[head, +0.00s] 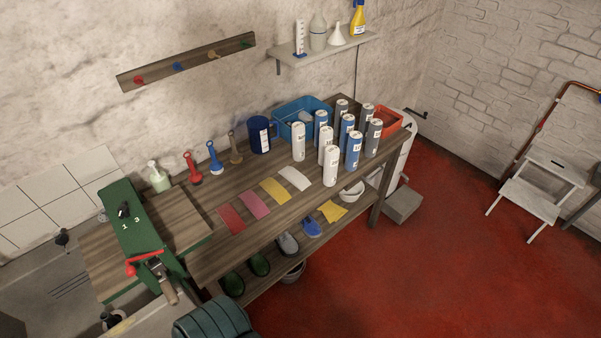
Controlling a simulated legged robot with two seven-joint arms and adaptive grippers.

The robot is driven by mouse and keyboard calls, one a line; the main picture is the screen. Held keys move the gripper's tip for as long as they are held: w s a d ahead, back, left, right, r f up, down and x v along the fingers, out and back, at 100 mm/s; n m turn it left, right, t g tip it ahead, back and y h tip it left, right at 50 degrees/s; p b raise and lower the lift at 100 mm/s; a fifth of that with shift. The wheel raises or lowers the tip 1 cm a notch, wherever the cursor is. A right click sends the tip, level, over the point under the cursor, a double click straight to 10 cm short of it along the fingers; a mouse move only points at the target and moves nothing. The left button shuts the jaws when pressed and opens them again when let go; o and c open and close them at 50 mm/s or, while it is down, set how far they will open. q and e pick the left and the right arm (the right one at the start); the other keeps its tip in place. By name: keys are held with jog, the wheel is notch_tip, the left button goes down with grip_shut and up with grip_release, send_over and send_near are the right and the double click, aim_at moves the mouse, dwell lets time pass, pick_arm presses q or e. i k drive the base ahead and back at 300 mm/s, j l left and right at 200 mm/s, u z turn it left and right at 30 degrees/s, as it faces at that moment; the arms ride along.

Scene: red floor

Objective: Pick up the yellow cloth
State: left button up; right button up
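A flat yellow cloth (275,190) lies on the wooden table top, in a slanting row with a red cloth (231,219), a pink cloth (254,204) and a white cloth (295,178). It lies between the pink and the white one. A second yellow piece (333,211), which looks like cloth, lies lower down on the shelf under the table's front edge. Neither of my grippers can be made out in the head view, and nothing is touching the yellow cloth.
Several white, blue and grey cans (331,166) stand right of the cloths. Coloured brushes (193,169) stand at the back left. A green object (135,222) is at left. Red floor (430,240) is open at right.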

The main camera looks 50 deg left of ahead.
aim_at(277, 192)
jog(key=i+u, duration=0.45)
jog(key=i+l+u, duration=0.15)
jog(key=u, duration=0.3)
jog(key=i+l+u, duration=0.3)
jog(key=u, duration=0.15)
jog(key=i, duration=0.15)
